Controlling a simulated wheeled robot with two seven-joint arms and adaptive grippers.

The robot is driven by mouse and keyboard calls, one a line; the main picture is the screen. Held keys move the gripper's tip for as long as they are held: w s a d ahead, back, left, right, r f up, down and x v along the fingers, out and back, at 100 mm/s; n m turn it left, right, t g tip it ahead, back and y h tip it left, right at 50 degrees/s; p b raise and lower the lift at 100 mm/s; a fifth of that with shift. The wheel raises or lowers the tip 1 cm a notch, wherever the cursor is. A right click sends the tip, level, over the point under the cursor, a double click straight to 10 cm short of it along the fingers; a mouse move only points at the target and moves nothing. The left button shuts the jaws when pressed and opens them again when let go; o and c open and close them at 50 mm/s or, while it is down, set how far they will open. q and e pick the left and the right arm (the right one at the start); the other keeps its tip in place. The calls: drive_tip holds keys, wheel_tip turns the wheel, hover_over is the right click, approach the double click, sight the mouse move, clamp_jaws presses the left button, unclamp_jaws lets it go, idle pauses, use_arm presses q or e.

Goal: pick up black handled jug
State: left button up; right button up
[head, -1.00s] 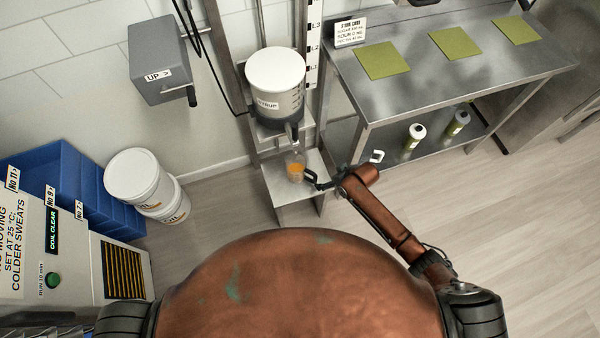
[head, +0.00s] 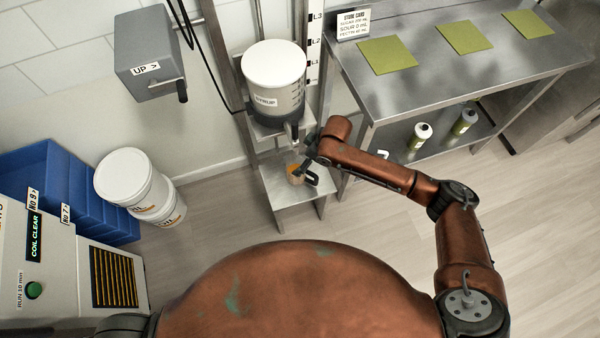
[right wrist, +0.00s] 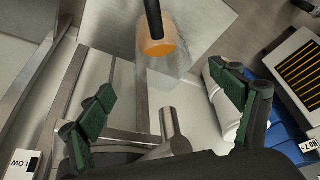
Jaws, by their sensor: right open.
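The jug (head: 294,173) is clear with orange contents and a black handle (head: 312,178) on its right side. It stands on the low metal shelf below the syrup hopper's spout. My right gripper (head: 305,158) is above and just behind the handle, apart from it as far as I can tell. In the right wrist view the gripper (right wrist: 163,82) is open and empty, its green-padded fingers spread wide. The jug (right wrist: 165,58) shows beyond the fingertips, with its black handle (right wrist: 153,18) pointing up in the picture. My left gripper is out of view.
The syrup hopper (head: 272,82) hangs on its metal post directly above the jug, close to my right gripper. A steel table (head: 430,75) with green mats stands right. White buckets (head: 128,180) and blue bins (head: 85,195) stand left. Floor in front is clear.

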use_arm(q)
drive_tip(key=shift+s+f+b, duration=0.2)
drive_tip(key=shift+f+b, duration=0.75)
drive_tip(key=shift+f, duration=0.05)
use_arm(e)
drive_tip(key=x, duration=0.4)
drive_tip(key=shift+s+a+f, duration=0.1)
drive_tip(key=shift+a+f, duration=0.2)
drive_tip(key=shift+f, duration=0.05)
drive_tip(key=shift+c, duration=0.5)
drive_tip(key=c, duration=2)
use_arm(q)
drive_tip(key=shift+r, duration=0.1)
use_arm(e)
drive_tip(key=shift+r, duration=0.15)
